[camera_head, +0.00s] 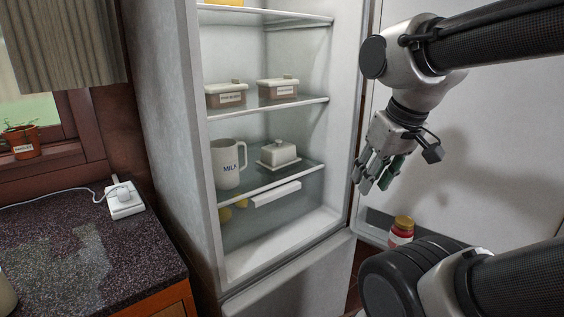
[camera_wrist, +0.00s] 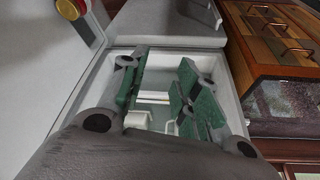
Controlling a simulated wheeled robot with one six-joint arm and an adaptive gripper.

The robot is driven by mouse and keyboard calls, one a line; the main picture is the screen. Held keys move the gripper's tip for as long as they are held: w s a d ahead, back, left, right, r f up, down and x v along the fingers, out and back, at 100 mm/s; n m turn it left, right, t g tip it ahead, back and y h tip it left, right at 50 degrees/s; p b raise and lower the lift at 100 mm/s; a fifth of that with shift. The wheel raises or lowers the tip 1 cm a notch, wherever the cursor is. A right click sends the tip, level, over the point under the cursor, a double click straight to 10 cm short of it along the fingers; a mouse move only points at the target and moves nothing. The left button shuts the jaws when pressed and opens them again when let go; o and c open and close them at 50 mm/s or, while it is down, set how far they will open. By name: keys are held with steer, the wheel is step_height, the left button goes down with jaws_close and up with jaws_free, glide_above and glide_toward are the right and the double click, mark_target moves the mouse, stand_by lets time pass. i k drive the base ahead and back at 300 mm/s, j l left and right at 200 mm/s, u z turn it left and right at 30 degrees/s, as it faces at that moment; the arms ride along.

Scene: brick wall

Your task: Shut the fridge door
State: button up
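The fridge (camera_head: 172,120) stands open in the middle of the head view, with its shelves exposed. Its door (camera_head: 490,150) is swung wide to the right, and its inner face shows behind my arm. My gripper (camera_head: 373,186) hangs in front of the door's inner face, near the right edge of the fridge opening, pointing down and left. In the wrist view my gripper (camera_wrist: 170,85) shows two green-padded fingers spread apart with nothing between them. The fridge interior (camera_wrist: 160,112) shows beyond the fingers. Whether the gripper touches the door cannot be told.
A milk jug (camera_head: 228,165), a butter dish (camera_head: 278,153) and two labelled tubs (camera_head: 226,94) stand on the shelves. A red jar with a yellow lid (camera_head: 401,231) sits in the door's bin. A speckled counter (camera_head: 80,250) stands left of the fridge.

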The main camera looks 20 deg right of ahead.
mark_target(498, 186)
steer(key=k+l+z, duration=0.1)
steer(key=z, duration=0.3)
steer(key=k+l+z, duration=0.15)
steer(key=z, duration=0.3)
steer(key=k+l+z, duration=0.1)
steer(key=z, duration=0.3)
steer(key=l, duration=0.1)
